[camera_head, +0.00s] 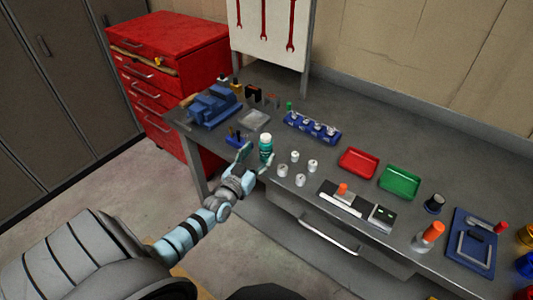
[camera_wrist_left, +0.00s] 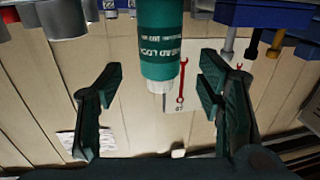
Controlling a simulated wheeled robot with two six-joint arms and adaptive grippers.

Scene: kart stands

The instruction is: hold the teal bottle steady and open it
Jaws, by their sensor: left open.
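The teal bottle (camera_head: 265,149) with a white cap stands upright on the grey workbench in the head view. In the left wrist view the teal bottle (camera_wrist_left: 161,40) appears upside down, between the two fingers, with its white cap pointing down in the picture. My left gripper (camera_head: 256,158) is open, with one finger on each side of the bottle. In the left wrist view the left gripper (camera_wrist_left: 155,92) shows gaps between both fingers and the bottle. The bottle's base is cut off in the wrist view. My right gripper is not in view.
Several small white-metal pieces (camera_head: 297,168) stand close right of the bottle. A blue vise (camera_head: 212,104), a blue rack (camera_head: 313,128), a red tray (camera_head: 358,163) and a green tray (camera_head: 400,182) are on the bench (camera_head: 350,120). A red drawer cabinet (camera_head: 170,45) stands behind left.

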